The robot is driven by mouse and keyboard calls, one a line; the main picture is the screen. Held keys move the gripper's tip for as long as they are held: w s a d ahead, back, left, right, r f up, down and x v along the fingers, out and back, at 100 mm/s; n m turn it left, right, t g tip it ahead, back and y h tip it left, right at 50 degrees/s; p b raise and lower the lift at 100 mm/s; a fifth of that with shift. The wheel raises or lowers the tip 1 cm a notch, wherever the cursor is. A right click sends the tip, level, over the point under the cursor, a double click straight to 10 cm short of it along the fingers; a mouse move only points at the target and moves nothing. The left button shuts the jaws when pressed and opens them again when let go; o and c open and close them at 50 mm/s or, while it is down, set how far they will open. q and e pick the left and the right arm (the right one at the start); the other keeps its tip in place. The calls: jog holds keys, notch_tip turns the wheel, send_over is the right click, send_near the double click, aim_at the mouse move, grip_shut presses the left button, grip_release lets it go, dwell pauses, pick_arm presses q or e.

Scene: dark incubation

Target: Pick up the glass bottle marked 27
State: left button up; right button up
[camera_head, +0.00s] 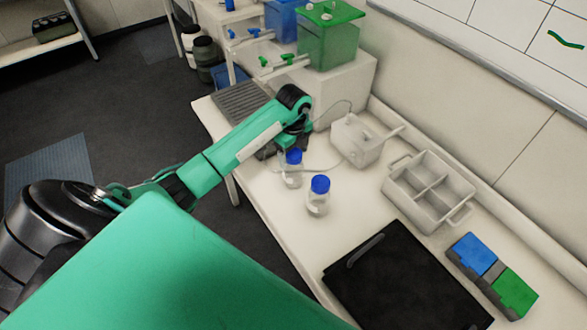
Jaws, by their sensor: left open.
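Two clear glass bottles with blue caps stand upright on the white bench. The nearer bottle (318,197) stands to the right, and the farther bottle (292,170) stands close behind it to the left. No number can be read on either bottle, so I cannot tell which one is marked 27. My left gripper (274,152) is at the end of the green arm, just behind and left of the farther bottle. It is open; its fingers are small and partly hidden by the arm. I cannot tell whether it touches the bottle. My right gripper is not in view.
A white device with tubing (357,140) stands behind the bottles. A divided white tray (428,190), a black case (400,280) and a block with blue and green lids (492,273) lie to the right. Blue and green tanks (330,45) stand on a white block at the back.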

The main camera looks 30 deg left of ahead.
pick_arm(q)
jog(key=shift+f, duration=1)
jog(key=c, duration=1.5)
jog(key=shift+r, duration=0.15)
